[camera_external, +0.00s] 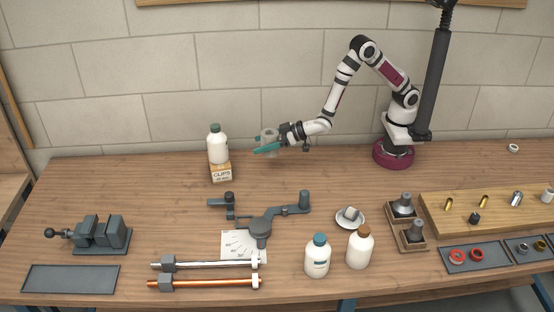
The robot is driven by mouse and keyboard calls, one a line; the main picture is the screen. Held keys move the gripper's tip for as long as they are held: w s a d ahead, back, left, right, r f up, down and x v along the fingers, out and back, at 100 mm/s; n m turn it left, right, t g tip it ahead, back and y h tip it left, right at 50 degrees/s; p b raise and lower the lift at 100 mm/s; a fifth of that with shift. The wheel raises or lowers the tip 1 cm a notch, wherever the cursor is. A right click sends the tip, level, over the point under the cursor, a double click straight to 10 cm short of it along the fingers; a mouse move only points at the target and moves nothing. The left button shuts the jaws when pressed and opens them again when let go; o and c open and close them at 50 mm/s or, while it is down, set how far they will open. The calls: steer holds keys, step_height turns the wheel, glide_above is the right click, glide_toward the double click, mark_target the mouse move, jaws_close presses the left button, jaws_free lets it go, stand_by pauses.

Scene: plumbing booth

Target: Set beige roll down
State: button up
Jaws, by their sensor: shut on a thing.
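My gripper (269,148), with teal fingers, is at the back middle of the workbench, reaching left from the arm. It is shut on a small grey-beige roll (268,136), which shows between and above the fingers. The fingers hide part of the roll. I cannot tell from this view how far the roll is above the bench or whether it touches it.
A pipe bender (261,227) lies in front. Behind is a block wall (200,115). The wooden bench (300,172) has clear room between gripper and bender.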

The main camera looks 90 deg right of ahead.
steer(key=s+a+n+g+y, duration=0.2)
steer(key=s+a+n+y, duration=0.25)
steer(key=a, duration=0.45)
steer(key=s+a+n+g+y, duration=0.1)
steer(key=s+a+n+y, duration=0.2)
steer(key=a+n+y, duration=0.5)
steer(key=a+f+m, duration=0.1)
steer(key=a+f, duration=0.1)
steer(key=a, duration=0.2)
steer(key=s+a+f+m+h, duration=0.1)
steer(key=a+f, duration=0.2)
steer(key=a, duration=0.1)
steer(key=s+a+f+m+h, duration=0.1)
steer(key=a+f, duration=0.1)
steer(key=a, duration=0.3)
steer(key=shift+s+f, duration=0.15)
steer(key=shift+f, duration=0.2)
step_height(320, 180, down, 3)
steer(key=shift+f, duration=0.1)
steer(key=shift+f+h, duration=0.25)
steer(key=shift+f, duration=0.1)
